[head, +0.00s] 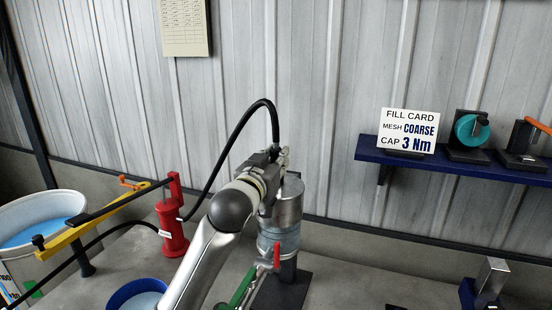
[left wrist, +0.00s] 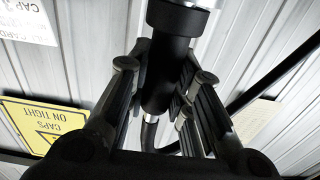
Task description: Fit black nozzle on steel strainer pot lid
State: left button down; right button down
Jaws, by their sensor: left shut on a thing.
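The steel strainer pot (head: 288,207) stands upright in the middle of the head view, with a clear band below its steel upper part. My left gripper (head: 276,158) is beside and partly in front of the pot's top, so the lid is mostly hidden. In the left wrist view my left gripper (left wrist: 160,95) is shut on the black nozzle (left wrist: 165,75), with a finger on each side. The nozzle's wide collar (left wrist: 178,18) points to the top of that view. I cannot tell whether the nozzle touches the lid. My right gripper is not in view.
A black hose (head: 243,118) arches from the gripper to the red pump (head: 172,232). A white tub (head: 45,222) stands at left and a blue bucket (head: 137,291) in front. The pot has a red tap (head: 277,257). A blue shelf (head: 460,162) holds the fill card (head: 408,131).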

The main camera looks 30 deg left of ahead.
pick_arm(q)
jog(key=shift+f, duration=0.15)
jog(key=c, duration=1.2)
grip_release()
jog(key=shift+s, duration=0.15)
jog(key=shift+v, duration=3.6)
